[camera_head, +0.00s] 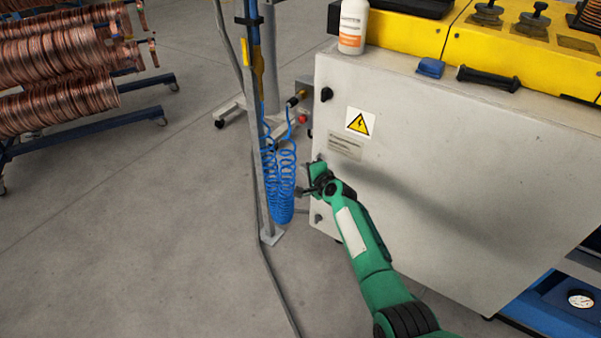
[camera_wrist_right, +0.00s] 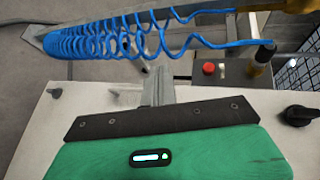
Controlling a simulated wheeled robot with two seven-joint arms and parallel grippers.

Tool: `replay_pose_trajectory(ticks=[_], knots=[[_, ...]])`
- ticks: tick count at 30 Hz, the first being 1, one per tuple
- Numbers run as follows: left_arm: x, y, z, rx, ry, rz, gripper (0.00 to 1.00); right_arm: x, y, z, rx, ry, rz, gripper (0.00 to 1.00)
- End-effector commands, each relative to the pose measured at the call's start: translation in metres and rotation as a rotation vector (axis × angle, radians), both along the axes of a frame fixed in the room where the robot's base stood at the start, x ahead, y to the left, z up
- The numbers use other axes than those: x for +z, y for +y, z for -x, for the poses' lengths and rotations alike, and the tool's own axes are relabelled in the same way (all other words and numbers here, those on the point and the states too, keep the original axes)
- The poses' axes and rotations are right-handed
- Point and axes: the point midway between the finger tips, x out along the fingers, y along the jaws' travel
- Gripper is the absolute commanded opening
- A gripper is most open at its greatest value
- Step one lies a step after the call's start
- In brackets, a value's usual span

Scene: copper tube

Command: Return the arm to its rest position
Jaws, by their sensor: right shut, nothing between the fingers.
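My green right arm reaches up from the lower right in the head view, in front of the white cabinet (camera_head: 450,170). Its gripper (camera_head: 308,190) is near the cabinet's left edge, beside the coiled blue hose (camera_head: 282,185). In the right wrist view the gripper (camera_wrist_right: 158,88) shows as grey fingers closed together with nothing between them. The blue coil (camera_wrist_right: 120,38) passes beyond the fingertips there. I cannot tell whether the gripper touches the cabinet or the coil. My left gripper is not in view.
A grey post (camera_head: 262,130) stands left of the cabinet. Copper coils (camera_head: 60,60) hang on a blue rack (camera_head: 90,122) at the upper left. A white bottle (camera_head: 352,28) and a black handle (camera_head: 488,78) are on the cabinet top.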

Motion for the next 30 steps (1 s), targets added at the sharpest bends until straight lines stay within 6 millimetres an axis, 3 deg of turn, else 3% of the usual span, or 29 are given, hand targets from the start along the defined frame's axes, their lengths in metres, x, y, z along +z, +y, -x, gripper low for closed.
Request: replay_pose_trajectory(ticks=[11, 15, 17, 20, 26, 30], knots=[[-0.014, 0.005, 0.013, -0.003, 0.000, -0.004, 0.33, 0.004, 0.002, 0.002, -0.002, 0.000, 0.000, 0.00], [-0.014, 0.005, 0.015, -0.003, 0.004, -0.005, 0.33, -0.012, -0.003, 0.009, -0.002, 0.013, 0.029, 0.00], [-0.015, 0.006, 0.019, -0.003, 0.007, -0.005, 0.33, -0.033, -0.011, 0.019, -0.001, 0.027, 0.069, 0.00], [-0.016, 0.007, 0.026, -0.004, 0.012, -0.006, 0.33, -0.083, -0.031, 0.047, 0.009, 0.062, 0.173, 0.00], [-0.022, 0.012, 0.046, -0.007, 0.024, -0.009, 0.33, -0.199, -0.081, 0.136, 0.073, 0.144, 0.433, 0.00], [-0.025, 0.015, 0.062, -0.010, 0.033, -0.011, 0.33, -0.268, -0.117, 0.211, 0.151, 0.203, 0.607, 0.00]])
